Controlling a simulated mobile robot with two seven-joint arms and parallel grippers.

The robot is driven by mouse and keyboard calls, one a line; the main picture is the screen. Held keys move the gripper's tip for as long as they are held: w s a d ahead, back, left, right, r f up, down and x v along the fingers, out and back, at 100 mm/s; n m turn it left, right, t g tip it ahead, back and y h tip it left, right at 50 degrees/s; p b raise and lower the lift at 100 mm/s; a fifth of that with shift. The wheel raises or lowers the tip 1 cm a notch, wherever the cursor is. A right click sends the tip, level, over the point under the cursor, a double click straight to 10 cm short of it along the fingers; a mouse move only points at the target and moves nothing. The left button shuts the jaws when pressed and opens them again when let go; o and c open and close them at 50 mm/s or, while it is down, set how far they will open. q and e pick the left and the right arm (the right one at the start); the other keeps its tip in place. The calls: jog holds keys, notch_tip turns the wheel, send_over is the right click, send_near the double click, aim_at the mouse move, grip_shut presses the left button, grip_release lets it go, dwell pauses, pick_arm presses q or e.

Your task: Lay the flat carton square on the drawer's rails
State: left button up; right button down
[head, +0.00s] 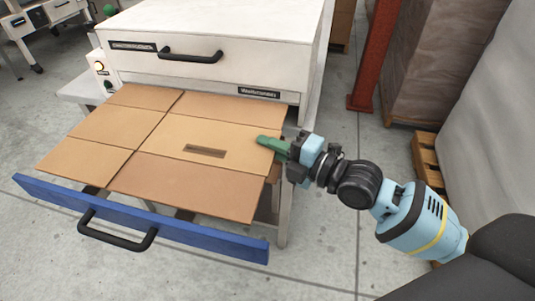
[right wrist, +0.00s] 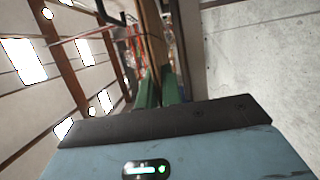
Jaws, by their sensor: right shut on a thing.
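The flat carton (head: 180,187) is a tan creased sheet lying over the pulled-out drawer. A dark brown strip marks its middle. Its near edge runs roughly parallel to the blue drawer front (head: 190,233), with a gap between them. Short parts of the rails (head: 184,214) show in that gap; the carton hides the rest. I cannot tell whether it touches the rails everywhere. My right gripper (head: 270,143) is shut on the carton's right edge with its green fingers. In the right wrist view the fingers pinch the thin brown carton (right wrist: 153,45). My left gripper is not in view.
The white machine (head: 210,50) stands directly behind the carton, its upper drawer closed. A black handle (head: 117,232) sticks out from the drawer front. A red post (head: 372,60), a wrapped stack and a wooden pallet (head: 426,158) stand to the right. The floor in front is clear.

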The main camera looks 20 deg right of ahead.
jog(key=shift+w+a+f, duration=0.1)
jog(key=shift+w+f, duration=0.1)
jog(key=shift+f, duration=0.7)
jog(key=shift+w+f, duration=0.2)
jog(key=shift+f, duration=0.65)
jog(key=shift+f+b, duration=0.15)
jog(key=shift+b, duration=0.15)
jog(key=c, duration=1.6)
grip_release()
jog(key=shift+o, duration=0.2)
jog(key=v, duration=1.2)
jog(key=shift+b, duration=0.3)
